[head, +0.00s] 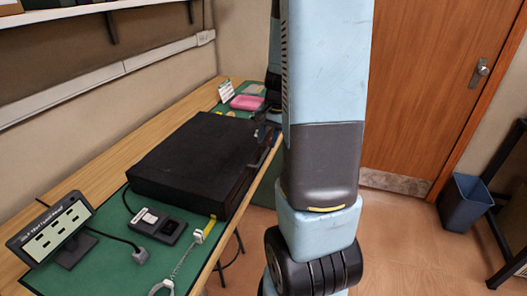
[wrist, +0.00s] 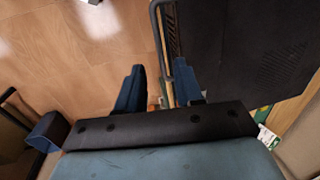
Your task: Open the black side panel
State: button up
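A large flat black case (head: 195,160) lies on a green mat on the bench, in the middle of the head view. Its narrow right side, the black side panel (head: 238,187), faces the aisle and is partly hidden by my arm. In the wrist view the case (wrist: 245,45) fills the upper right, with a thin dark bar handle (wrist: 160,45) along its near side. My gripper (wrist: 160,88) is open, its two blue fingers apart with the bar's end between them. I cannot tell whether they touch it. The panel looks closed against the case.
A small display (head: 55,232), a black device (head: 157,226) and a cable with a metal clip stand at the bench's near end. A pink item (head: 247,102) lies at the far end. A wooden door (head: 440,90) and blue bin (head: 465,202) stand right. Floor beside the bench is clear.

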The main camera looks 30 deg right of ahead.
aim_at(264, 156)
jog(key=shift+w+a+f, duration=0.1)
jog(key=shift+w+f, duration=0.05)
jog(key=shift+f, duration=0.75)
jog(key=shift+w+a+f, duration=0.1)
jog(key=shift+a+f, duration=0.05)
jog(key=shift+f, duration=0.75)
jog(key=shift+w+a+f, duration=0.1)
jog(key=shift+w+f, duration=0.05)
jog(key=shift+f, duration=0.75)
jog(key=shift+c, duration=0.2)
grip_shut()
